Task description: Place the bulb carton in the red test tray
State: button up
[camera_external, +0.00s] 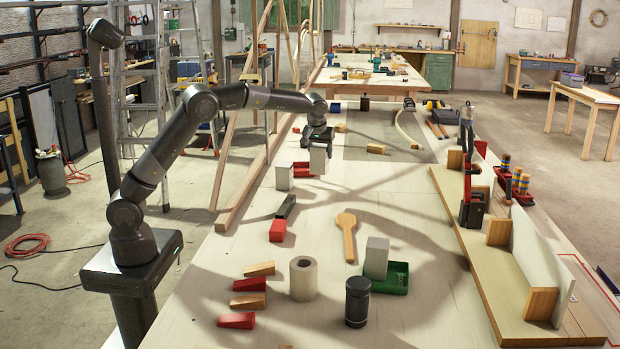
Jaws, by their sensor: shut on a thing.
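My gripper (318,143) points down over the worktable, left of its middle line, and is shut on a pale grey box (318,161), which seems to be the bulb carton. The box hangs upright at the right end of the red tray (301,170). From this one view I cannot tell whether it is inside the tray, touching it, or just above it. Another pale box (284,176) stands at the tray's left end, and its exact contact with the tray is unclear. The fingertips are small and partly hidden by the box.
A green tray (398,277) with a grey box (376,257) stands nearer the camera. A wooden form with a bent lath (540,258) fills the right side.

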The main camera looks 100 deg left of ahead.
jog(key=s+a+r+m, duration=0.2)
jog(key=s+a, duration=1)
jog(key=a, duration=0.3)
jog(key=s+a+f+t, duration=0.1)
jog(key=s+a+f, duration=0.4)
jog(key=a+f, duration=0.5)
jog(key=shift+s+a+f, duration=0.15)
jog(key=shift+a+f, duration=0.2)
jog(key=shift+a, duration=0.05)
jog(key=shift+f, duration=0.1)
jog(key=o, duration=1)
